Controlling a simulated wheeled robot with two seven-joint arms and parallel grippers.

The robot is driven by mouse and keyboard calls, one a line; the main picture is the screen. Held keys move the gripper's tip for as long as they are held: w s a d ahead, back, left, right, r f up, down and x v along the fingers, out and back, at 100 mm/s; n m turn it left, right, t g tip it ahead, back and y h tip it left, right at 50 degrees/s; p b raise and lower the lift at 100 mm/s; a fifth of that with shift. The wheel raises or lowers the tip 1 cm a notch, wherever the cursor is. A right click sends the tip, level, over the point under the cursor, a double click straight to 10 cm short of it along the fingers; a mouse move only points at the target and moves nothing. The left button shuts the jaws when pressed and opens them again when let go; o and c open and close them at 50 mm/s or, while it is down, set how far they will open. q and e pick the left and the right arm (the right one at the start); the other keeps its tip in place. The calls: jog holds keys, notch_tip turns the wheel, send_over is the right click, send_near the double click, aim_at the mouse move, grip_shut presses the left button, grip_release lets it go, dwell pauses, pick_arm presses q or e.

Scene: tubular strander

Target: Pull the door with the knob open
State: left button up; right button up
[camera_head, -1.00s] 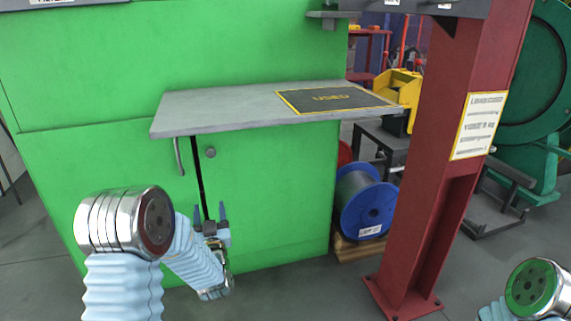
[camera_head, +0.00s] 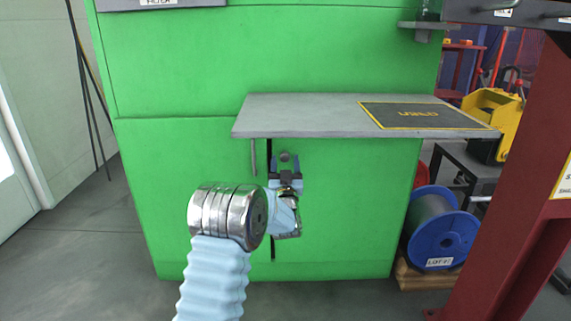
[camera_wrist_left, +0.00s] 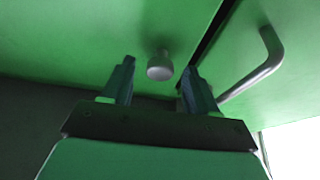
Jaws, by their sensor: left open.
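The green cabinet has two lower doors. The door with the knob (camera_head: 350,205) is on the right in the head view; it also shows in the left wrist view (camera_wrist_left: 90,40). The round grey knob (camera_wrist_left: 160,66) is between and just beyond the fingertips of my left gripper (camera_wrist_left: 157,78) in the left wrist view. In the head view my left gripper (camera_head: 284,163) is in front of the door, with the knob (camera_head: 284,156) between its fingers. The gripper is open; I see no finger touching the knob. My right gripper is not in view.
A grey shelf (camera_head: 300,118) juts out above the doors. A bar handle (camera_head: 254,157) is on the left door, close beside my left gripper. A blue spool (camera_head: 440,230) and a red post (camera_head: 525,230) stand at the right. Floor at the left is free.

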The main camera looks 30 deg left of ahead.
pick_arm(q)
grip_shut()
dwell(0.4)
